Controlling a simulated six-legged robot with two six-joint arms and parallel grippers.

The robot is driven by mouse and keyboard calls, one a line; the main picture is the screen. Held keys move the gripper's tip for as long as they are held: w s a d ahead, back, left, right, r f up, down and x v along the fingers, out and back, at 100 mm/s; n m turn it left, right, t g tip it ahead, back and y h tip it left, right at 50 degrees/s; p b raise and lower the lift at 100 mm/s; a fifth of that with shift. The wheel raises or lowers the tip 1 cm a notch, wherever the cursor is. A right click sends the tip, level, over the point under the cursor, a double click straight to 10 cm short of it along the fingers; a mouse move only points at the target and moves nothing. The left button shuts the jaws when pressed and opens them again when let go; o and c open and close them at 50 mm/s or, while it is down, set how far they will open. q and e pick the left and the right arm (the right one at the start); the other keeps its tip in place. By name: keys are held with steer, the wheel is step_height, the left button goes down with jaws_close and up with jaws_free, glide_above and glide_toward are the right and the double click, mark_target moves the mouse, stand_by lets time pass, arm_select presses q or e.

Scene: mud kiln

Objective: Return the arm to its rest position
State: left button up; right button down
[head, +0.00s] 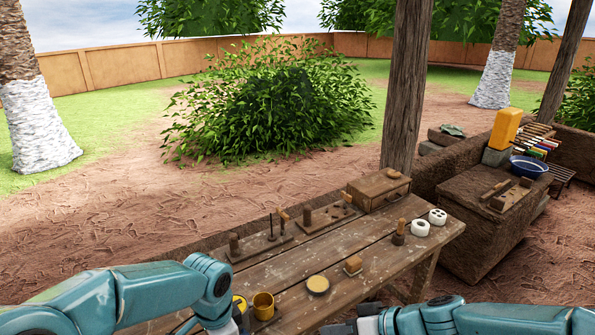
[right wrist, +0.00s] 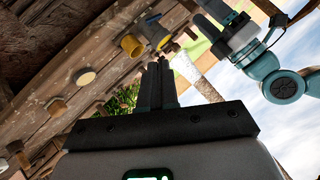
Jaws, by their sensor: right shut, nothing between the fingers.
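My right gripper (head: 340,328) is at the bottom edge of the head view, by the table's near edge. In the right wrist view its two dark fingers (right wrist: 158,82) lie side by side, shut with nothing between them. My right arm lies low across the bottom right. My left arm bends down over the table's near left side. Its wrist shows at the bottom edge, but its fingers cannot be made out. In the right wrist view the left arm is at the upper right.
The wooden table (head: 327,262) holds a yellow cup (head: 263,305), a round yellow-topped piece (head: 318,285), a wooden block (head: 353,265), white rolls (head: 420,228), peg boards and a wooden box (head: 379,190). A wooden post (head: 406,85) stands behind. A mud bench with a blue bowl (head: 528,167) is right.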

arm_select(q)
steer(key=s+d+f+n+h, duration=0.1)
steer(key=s+f+n+h, duration=0.1)
steer(key=s+f+n, duration=0.4)
steer(key=s+d+f+n+h, duration=0.2)
steer(key=s+f+n, duration=0.4)
steer(key=s+f, duration=0.8)
step_height(320, 180, down, 3)
steer(key=shift+r+n, duration=0.15)
steer(key=shift+n, duration=0.25)
arm_select(e)
steer(key=s+d+f+m+g+h, duration=0.1)
steer(key=s+f+m+h, duration=0.1)
steer(key=s+f, duration=0.4)
steer(key=s+d+f+m+g+h, duration=0.1)
steer(key=s+f, duration=0.5)
steer(key=f, duration=0.7)
steer(key=s+d+f+m+g+h, duration=0.2)
steer(key=s+f, duration=0.4)
steer(key=f, duration=0.4)
steer(key=shift+s+d+f+m+h, duration=0.35)
steer(key=shift+s+m+h, duration=0.05)
steer(key=shift+m, duration=0.3)
arm_select(q)
steer(key=shift+s, duration=0.2)
arm_select(e)
steer(key=shift+s, duration=0.1)
arm_select(q)
steer(key=shift+w, duration=0.15)
